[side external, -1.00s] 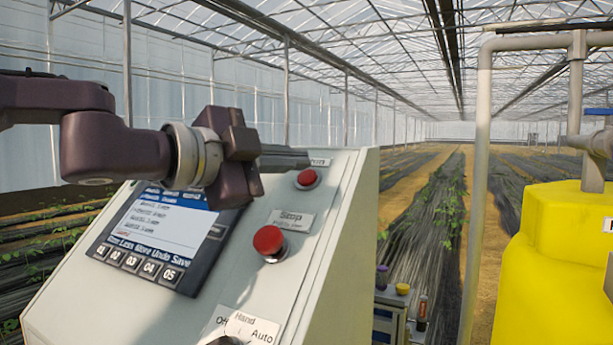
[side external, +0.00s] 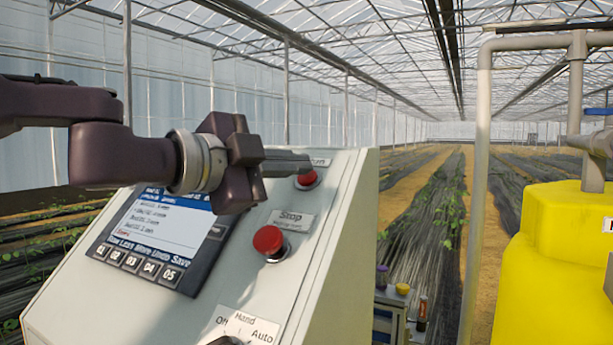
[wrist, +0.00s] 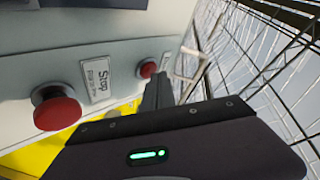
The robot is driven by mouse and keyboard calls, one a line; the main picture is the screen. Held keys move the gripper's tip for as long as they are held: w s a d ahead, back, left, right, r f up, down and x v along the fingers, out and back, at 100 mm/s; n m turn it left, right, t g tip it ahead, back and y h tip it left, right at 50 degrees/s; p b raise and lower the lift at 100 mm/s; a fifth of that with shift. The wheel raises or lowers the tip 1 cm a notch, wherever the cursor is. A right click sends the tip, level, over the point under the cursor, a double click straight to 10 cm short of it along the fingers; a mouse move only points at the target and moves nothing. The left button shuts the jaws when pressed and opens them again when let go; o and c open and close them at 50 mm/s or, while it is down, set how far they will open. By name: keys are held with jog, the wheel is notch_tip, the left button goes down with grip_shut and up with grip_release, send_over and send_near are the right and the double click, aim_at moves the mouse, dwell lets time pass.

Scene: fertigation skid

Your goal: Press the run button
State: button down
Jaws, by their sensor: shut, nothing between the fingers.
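The run button (side external: 308,180) is a small red button high on the sloping face of the grey control cabinet. Its label (side external: 319,162) is partly hidden behind my fingers. My gripper (side external: 306,163) is shut and empty, its fingertips overlapping the top edge of the button in the side view. In the wrist view, the run button (wrist: 148,69) is just beyond and left of my dark fingertips (wrist: 160,78). I cannot tell whether they touch it.
A larger red stop button (side external: 268,241) sits below with its Stop label (side external: 291,220). A display panel (side external: 158,235) is to the left and a Hand/Auto selector (side external: 243,326) is lower down. A yellow tank (side external: 555,255) and grey pipe (side external: 483,150) stand at right.

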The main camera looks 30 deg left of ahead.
jog(key=shift+w+f, duration=0.2)
jog(key=shift+f, duration=0.1)
dwell(0.4)
jog(key=shift+s+r, duration=0.5)
jog(key=shift+r, duration=0.1)
jog(key=s+r, duration=0.1)
jog(key=r, duration=0.1)
jog(key=s+r, duration=0.1)
jog(key=s, duration=0.1)
jog(key=shift+s+r, duration=0.2)
jog(key=shift+r, duration=0.2)
dwell(0.6)
